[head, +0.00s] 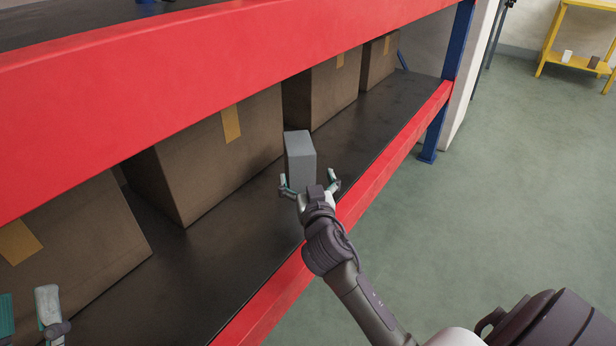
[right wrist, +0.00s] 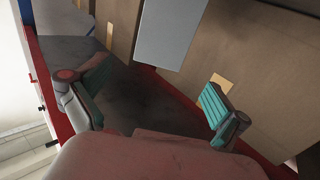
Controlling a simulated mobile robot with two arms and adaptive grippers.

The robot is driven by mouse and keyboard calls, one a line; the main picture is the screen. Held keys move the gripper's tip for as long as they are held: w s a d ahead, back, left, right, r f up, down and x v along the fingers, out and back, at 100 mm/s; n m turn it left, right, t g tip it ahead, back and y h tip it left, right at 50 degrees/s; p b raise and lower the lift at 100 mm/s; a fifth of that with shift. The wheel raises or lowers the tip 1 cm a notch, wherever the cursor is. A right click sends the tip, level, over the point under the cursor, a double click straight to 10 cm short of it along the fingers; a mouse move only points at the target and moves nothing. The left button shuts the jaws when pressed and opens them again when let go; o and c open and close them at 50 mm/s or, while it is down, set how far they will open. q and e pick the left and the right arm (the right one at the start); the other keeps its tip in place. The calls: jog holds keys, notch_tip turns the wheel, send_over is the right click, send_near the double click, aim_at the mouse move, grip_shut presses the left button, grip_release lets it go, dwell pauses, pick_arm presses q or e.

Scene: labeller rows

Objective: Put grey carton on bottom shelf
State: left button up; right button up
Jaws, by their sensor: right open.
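The grey carton (head: 301,162) stands upright on the dark shelf board (head: 228,232), near the red front beam and in front of the brown boxes. Its lower end is partly hidden by my right gripper. My right gripper (head: 309,184) is open and empty, its fingers spread on the near side of the carton. In the right wrist view the carton (right wrist: 170,32) shows at the top, beyond the open fingers (right wrist: 152,92). My left gripper (head: 27,312) is cut off at the lower left corner, its fingers apart with nothing seen between them.
Several large brown boxes (head: 215,150) with tape line the back of the shelf. A red beam (head: 385,160) edges the board in front, and another red beam (head: 200,80) crosses above. A blue post (head: 440,120) stands at the far end. Open floor lies right.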

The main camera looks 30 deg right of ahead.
jog(key=s+a+r+n+t+y, duration=0.1)
jog(key=s+a+n+t+y, duration=0.15)
jog(key=a, duration=0.35)
jog(key=s+a+r+n+t+y, duration=0.1)
jog(key=s+a+n+y, duration=0.1)
jog(key=a+y, duration=0.25)
pick_arm(q)
jog(key=shift+w+f, duration=0.25)
jog(key=shift+f, duration=0.05)
pick_arm(e)
jog(key=s+a+r+n+t+y, duration=0.3)
jog(key=s+a+r+y, duration=0.3)
jog(key=s+a+r, duration=0.3)
jog(key=s+r+t, duration=0.1)
jog(key=s+r, duration=0.2)
jog(key=s, duration=0.1)
jog(key=shift+s+a+t+y, duration=0.2)
jog(key=shift+s+t+y, duration=0.05)
jog(key=shift+t+y, duration=0.1)
pick_arm(q)
jog(key=shift+d, duration=0.1)
